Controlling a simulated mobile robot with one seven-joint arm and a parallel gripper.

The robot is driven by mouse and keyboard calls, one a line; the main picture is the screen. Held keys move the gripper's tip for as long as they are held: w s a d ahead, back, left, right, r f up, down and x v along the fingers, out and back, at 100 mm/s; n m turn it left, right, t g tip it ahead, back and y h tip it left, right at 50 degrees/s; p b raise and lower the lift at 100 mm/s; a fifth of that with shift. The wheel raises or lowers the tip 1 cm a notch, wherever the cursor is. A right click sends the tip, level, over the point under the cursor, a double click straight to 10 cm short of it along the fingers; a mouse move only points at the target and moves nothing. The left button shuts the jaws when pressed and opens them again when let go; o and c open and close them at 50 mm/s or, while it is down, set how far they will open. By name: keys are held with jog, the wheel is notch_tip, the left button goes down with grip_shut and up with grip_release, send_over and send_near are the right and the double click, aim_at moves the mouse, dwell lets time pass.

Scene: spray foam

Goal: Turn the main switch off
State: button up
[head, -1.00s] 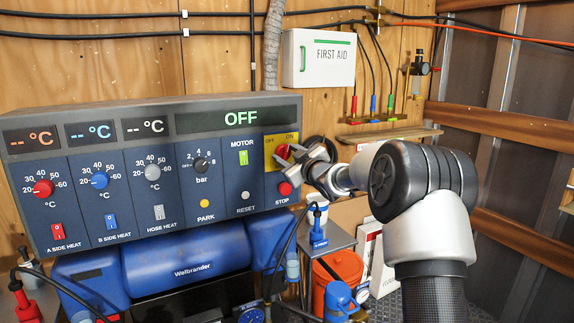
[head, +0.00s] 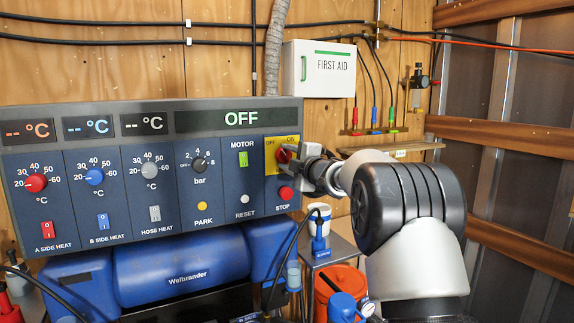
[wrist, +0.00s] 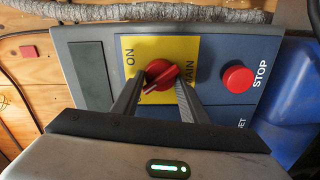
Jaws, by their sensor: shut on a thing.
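The main switch is a red rotary knob (head: 282,155) on a yellow plate (head: 270,166) at the right end of the grey control panel (head: 225,185). The plate has OFF at left and ON at right in the head view. In the wrist view the red knob (wrist: 162,74) sits between my fingertips, its ridge slanting to the lower left. My gripper (wrist: 161,82) is shut on the knob, one finger on each side; the left finger partly covers the lettering. In the head view my gripper (head: 294,159) hides part of the knob. The panel's large display (head: 240,118) reads OFF.
A red STOP button (head: 286,193) is just below the switch. The first aid box (head: 322,68) hangs above. A blue tank (head: 180,268) lies under the panel. A white cup (head: 318,217) and an orange bucket (head: 340,283) stand below my arm.

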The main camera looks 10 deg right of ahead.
jog(key=shift+f+n+b, duration=0.15)
jog(key=shift+n+b, duration=0.3)
jog(key=shift+n, duration=0.35)
jog(key=o, duration=1)
jog(key=shift+s, duration=0.1)
jog(key=v, duration=1.7)
jog(key=shift+s, duration=0.1)
